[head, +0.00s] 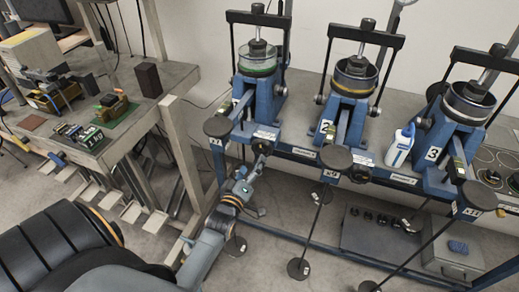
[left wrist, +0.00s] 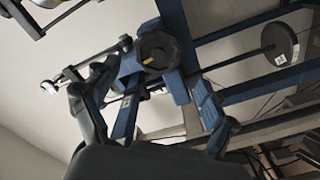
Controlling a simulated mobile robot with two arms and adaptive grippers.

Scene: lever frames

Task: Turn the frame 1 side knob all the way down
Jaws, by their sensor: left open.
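Frame 1 (head: 262,103) is the leftmost blue lever frame in the head view. Its black side knob (head: 262,147) is low on its front, just beyond my left gripper (head: 256,186). In the left wrist view the round, ribbed side knob (left wrist: 158,49) carries a yellow mark. There my left gripper (left wrist: 155,88) is open, with one finger on each side of the picture and the knob ahead of the gap between them. Nothing is held. I cannot tell whether a finger touches the frame. My right gripper is in neither view.
Frame 2 (head: 349,95) and frame 3 (head: 462,120) stand to the right, with a white-and-blue bottle (head: 399,148) between them. Levers with round black ends (head: 299,268) hang in front. A cluttered workbench (head: 176,79) stands at the left.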

